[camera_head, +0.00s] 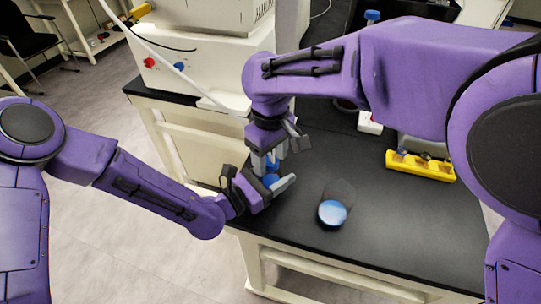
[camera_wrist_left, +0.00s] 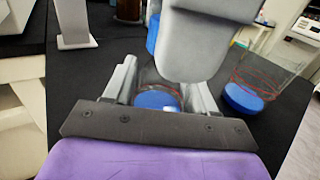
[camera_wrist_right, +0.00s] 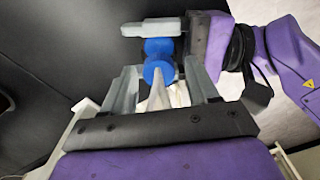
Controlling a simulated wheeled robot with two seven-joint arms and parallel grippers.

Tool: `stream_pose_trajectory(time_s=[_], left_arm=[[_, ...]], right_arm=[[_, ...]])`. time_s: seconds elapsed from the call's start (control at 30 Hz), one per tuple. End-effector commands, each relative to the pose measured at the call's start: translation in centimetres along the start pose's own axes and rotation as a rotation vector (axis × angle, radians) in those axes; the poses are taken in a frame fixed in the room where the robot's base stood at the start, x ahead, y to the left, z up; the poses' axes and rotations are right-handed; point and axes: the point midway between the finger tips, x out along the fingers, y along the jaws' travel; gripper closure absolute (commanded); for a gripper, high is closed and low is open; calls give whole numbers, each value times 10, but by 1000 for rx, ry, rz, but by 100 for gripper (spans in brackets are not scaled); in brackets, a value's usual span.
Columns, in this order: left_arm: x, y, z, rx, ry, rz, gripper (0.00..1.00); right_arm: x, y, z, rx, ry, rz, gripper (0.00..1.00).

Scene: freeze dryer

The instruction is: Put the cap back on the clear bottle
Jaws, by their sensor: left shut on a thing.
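My left gripper (camera_head: 270,186) is shut on the clear bottle. In the left wrist view the bottle's blue lower part (camera_wrist_left: 157,100) shows between the fingers. My right gripper (camera_head: 274,150) is just above it, pointing down, with its fingers apart. The blue cap (camera_head: 272,163) is between and just past the right fingertips; it also shows in the right wrist view (camera_wrist_right: 158,72). The bottle's blue part (camera_wrist_right: 158,47) shows beside the cap there. I cannot tell whether the cap touches the bottle's mouth. In the left wrist view a large grey right finger (camera_wrist_left: 190,50) hides the bottle's top.
A clear beaker with blue contents (camera_head: 332,213) stands on the black tabletop (camera_head: 395,225), right of the grippers. A yellow rack (camera_head: 420,166) lies farther right. The white machine (camera_head: 190,68) stands at the back left. The front table edge is close below my left gripper.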

Motion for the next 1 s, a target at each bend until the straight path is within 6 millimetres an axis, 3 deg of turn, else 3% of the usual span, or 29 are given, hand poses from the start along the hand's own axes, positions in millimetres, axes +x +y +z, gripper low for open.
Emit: stream_pose_trajectory(time_s=[0.27, 0.63, 1.0], left_arm=[[0, 1, 0, -1, 0, 3, 100], [0, 1, 0, -1, 0, 4, 100], [0, 2, 0, -1, -1, 4, 100]], right_arm=[[-1, 1, 0, -2, -1, 1, 39], [-43, 1, 0, -2, -1, 0, 39], [-42, -1, 0, -3, 1, -32, 43]])
